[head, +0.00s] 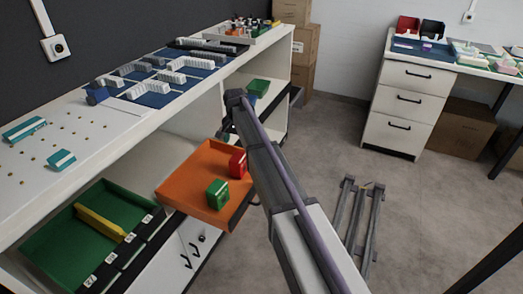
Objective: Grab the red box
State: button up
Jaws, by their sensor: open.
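The red box (237,163) stands in the orange tray (184,169), near the tray's right side. My arm hides part of the box's right side. A green box (217,194) stands in the same tray, nearer to me and a little left. My gripper (225,130) shows only as a small dark part beside my arm, above and behind the red box in the picture. It is open and apart from the red box. My arm link hides much of it, and its fingertips are not clear.
A green drawer (62,246) with a yellow object (100,224) sticks out at the lower left. The white workbench (88,108) above holds blue trays with grey parts. Another green box (259,87) stands on a shelf farther back.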

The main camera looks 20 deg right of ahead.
aim_at(238, 157)
jog(key=shift+s+a, duration=0.15)
jog(key=f+b, duration=0.6)
jog(key=shift+s+a, duration=0.3)
jog(key=shift+a, duration=0.05)
jog(key=f+b, duration=0.5)
jog(key=shift+s+d+f, duration=0.1)
jog(key=shift+s+d, duration=0.05)
jog(key=shift+d, duration=0.05)
jog(key=shift+r, duration=0.25)
jog(key=shift+c, duration=0.4)
jog(key=c, duration=1)
jog(key=shift+o, duration=0.2)
